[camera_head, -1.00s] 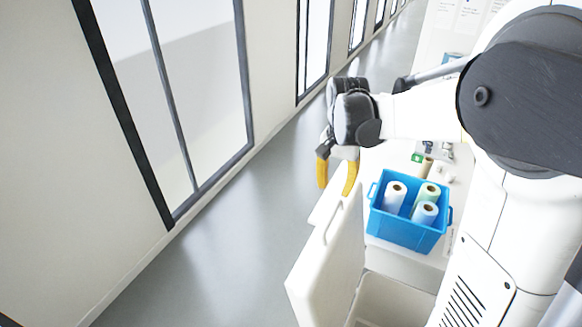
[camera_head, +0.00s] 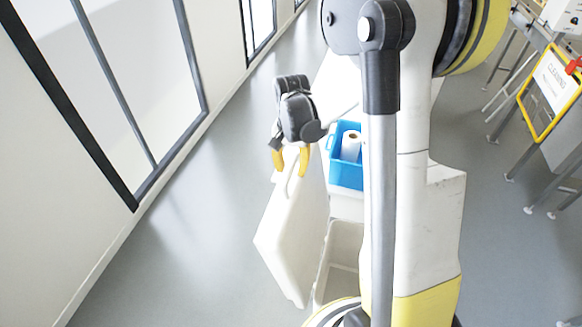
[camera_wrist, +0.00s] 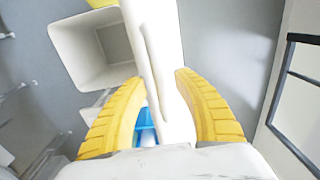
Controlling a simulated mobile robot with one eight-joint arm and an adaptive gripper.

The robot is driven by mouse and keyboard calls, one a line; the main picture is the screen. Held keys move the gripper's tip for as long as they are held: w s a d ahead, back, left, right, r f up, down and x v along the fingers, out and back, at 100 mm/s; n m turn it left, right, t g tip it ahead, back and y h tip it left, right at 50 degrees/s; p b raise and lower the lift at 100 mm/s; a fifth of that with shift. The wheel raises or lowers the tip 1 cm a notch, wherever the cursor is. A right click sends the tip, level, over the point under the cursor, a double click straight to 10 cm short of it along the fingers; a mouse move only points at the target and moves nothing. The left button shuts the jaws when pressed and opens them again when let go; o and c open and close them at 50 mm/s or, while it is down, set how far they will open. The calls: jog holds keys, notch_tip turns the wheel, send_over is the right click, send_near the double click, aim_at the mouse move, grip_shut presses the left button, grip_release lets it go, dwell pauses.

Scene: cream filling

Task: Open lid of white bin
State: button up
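The white bin (camera_head: 322,283) stands on the floor with its top uncovered and its inside showing. Its white lid (camera_head: 285,235) is swung up and stands steeply tilted at the bin's left side. The lid has a thin bar handle (camera_head: 291,183) near its top edge. My gripper (camera_head: 291,170) is at the lid's top, its two yellow fingers spread apart. In the wrist view my gripper (camera_wrist: 162,82) has the lid (camera_wrist: 160,40) between its fingers, with a gap at the left finger. The open bin (camera_wrist: 75,50) lies to the lid's left there.
A blue crate (camera_head: 346,180) with white rolls sits on a white table behind the bin, partly hidden by my arm. A windowed wall (camera_head: 225,60) runs along the left, with clear grey floor before it. A yellow-framed cleaning sign (camera_head: 550,90) and stands are at right.

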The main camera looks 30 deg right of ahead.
jog(key=shift+c, duration=0.4)
grip_shut()
jog(key=s+d+r+t+y+b, duration=0.1)
jog(key=s+d, duration=1.1)
jog(key=shift+s+r+t+y+b, duration=0.15)
jog(key=shift+r+t+y+b, duration=0.05)
jog(key=shift+t+y+b, duration=0.2)
jog(key=shift+o, duration=0.4)
grip_release()
